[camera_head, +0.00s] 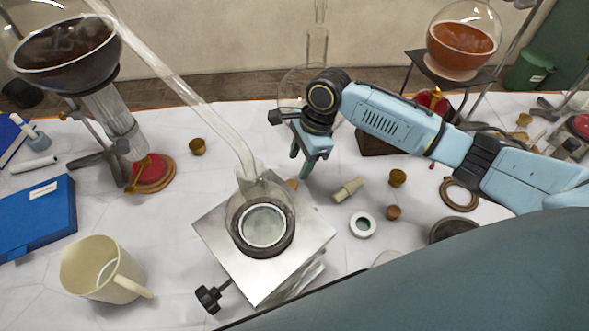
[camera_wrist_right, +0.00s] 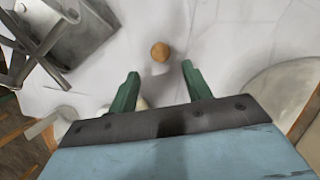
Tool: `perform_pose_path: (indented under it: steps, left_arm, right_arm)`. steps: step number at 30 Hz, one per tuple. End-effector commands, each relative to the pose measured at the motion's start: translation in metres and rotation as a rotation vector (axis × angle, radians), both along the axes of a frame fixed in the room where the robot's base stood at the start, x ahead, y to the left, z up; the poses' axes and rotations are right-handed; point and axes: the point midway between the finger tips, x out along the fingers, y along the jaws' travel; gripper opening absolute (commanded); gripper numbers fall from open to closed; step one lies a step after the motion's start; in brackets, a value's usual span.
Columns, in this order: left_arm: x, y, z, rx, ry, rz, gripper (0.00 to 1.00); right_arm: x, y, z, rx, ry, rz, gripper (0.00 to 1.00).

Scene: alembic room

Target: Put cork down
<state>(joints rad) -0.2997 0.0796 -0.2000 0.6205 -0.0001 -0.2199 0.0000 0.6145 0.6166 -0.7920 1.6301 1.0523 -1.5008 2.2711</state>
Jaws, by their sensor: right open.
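A small tan cork (camera_head: 292,184) lies on the white table cover, beside the glass flask on the metal lab jack. It also shows in the right wrist view (camera_wrist_right: 160,52) as a round tan piece, beyond the gap between the fingertips. My right gripper (camera_head: 301,162) points down above the table, just behind the cork in the head view. Its green fingers (camera_wrist_right: 160,72) are apart with nothing between them, and the cork is clear of them. My left gripper is in neither view.
The flask (camera_head: 274,196) with a long glass tube stands on the jack (camera_head: 218,236) close by. A pale stopper-like piece (camera_head: 348,189), a brown round piece (camera_head: 393,212) and a white ring (camera_head: 353,228) lie to the right. A cream jug (camera_head: 85,268) stands front left.

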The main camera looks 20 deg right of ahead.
Motion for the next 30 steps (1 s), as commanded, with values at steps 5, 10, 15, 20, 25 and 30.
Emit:
perform_pose_path:
  steps: [5,10,15,20,25,30]
  left_arm:
    - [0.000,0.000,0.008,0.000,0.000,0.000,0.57]
    - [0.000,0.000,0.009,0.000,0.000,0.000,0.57]
    - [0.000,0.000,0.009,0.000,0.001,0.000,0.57]
    - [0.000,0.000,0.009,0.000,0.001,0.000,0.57]
    - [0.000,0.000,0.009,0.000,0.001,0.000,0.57]
    - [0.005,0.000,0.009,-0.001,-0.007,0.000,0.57]
  right_arm:
    - [0.000,-0.008,0.029,-0.001,-0.001,0.000,0.49]
    - [0.000,-0.011,0.039,0.000,0.000,0.001,0.49]
    - [0.000,-0.011,0.040,0.000,0.000,0.000,0.49]
    - [0.000,-0.011,0.039,-0.001,0.000,0.000,0.49]
    - [0.000,-0.011,0.039,-0.001,0.000,0.000,0.49]
    - [-0.001,-0.011,0.039,-0.001,0.001,0.000,0.49]
